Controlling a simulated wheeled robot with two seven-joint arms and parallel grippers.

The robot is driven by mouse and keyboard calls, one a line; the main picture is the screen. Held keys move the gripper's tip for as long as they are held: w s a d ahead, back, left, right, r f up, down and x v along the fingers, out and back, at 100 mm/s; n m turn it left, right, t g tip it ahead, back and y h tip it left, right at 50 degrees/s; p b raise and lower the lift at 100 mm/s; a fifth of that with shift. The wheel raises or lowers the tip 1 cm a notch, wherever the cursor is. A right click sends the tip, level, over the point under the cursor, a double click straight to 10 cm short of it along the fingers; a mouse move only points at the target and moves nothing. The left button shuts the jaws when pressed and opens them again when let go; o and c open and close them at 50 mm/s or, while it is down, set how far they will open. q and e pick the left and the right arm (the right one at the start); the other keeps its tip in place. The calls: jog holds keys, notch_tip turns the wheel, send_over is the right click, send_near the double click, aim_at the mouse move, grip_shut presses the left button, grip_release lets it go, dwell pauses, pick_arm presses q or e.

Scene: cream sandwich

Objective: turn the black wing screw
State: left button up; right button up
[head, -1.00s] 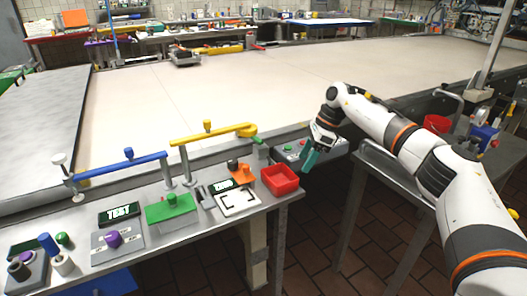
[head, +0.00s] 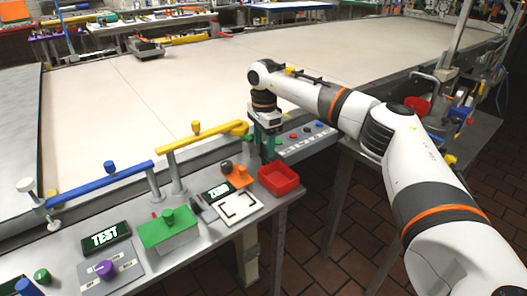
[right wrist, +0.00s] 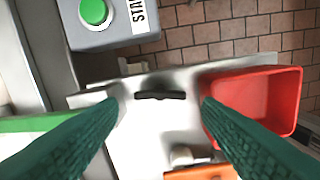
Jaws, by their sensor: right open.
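The black wing screw (right wrist: 160,95) shows in the right wrist view as a dark, narrow bar lying crosswise on a grey metal surface. My right gripper (right wrist: 163,102) is open, with one green finger to the left of the screw and one to the right. Gaps show on both sides, so the fingers look apart from it. In the head view my right gripper (head: 268,148) points down at the table's far right corner, and I cannot make out the screw there. My left gripper is not in view.
A red bin (head: 279,180) stands close beside the gripper. An orange part (head: 238,177) with a black knob is to its left. A grey button box (head: 305,141) is just beyond the table edge. A yellow bar (head: 205,137) runs along the back.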

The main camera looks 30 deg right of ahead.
aim_at(264, 157)
jog(key=shift+d+f, duration=0.1)
jog(key=shift+f, duration=1.75)
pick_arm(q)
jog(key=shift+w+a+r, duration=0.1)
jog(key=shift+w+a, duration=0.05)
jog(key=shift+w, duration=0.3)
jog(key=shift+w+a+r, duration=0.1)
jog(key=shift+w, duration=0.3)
pick_arm(e)
jog(key=c, duration=0.7)
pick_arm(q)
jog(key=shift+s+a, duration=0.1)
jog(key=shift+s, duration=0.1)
